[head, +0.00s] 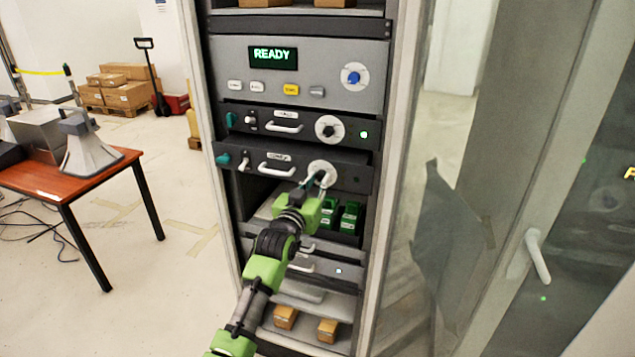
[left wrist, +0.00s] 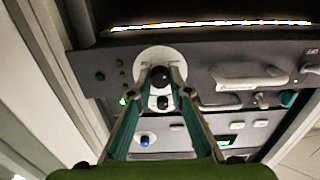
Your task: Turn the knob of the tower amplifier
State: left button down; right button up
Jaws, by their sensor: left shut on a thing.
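The lower black amplifier (head: 345,177) sits in the rack with a small label, too small to read surely, a silver handle and a knob on a white round plate. It also fills the upper part of the left wrist view (left wrist: 215,52). Its dark knob (left wrist: 160,76) sits between my left fingertips, on the white plate (left wrist: 146,57). My left gripper (head: 318,180) is shut on this knob, with one finger on each side in the left wrist view (left wrist: 159,82). In the head view the fingers mostly cover the knob. My right gripper is not in view.
A similar amplifier (head: 348,131) with its own knob is just above. Higher is a grey panel (head: 228,62) reading READY, with a blue knob (head: 354,76). Below are green blocks (head: 349,217). A glass door stands right, a red-brown table (head: 40,180) left. Floor between is clear.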

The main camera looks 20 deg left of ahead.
pick_arm(q)
jog(key=shift+f, duration=0.1)
jog(key=c, duration=1.9)
grip_release()
jog(key=s, duration=1.2)
jog(key=shift+a, duration=0.2)
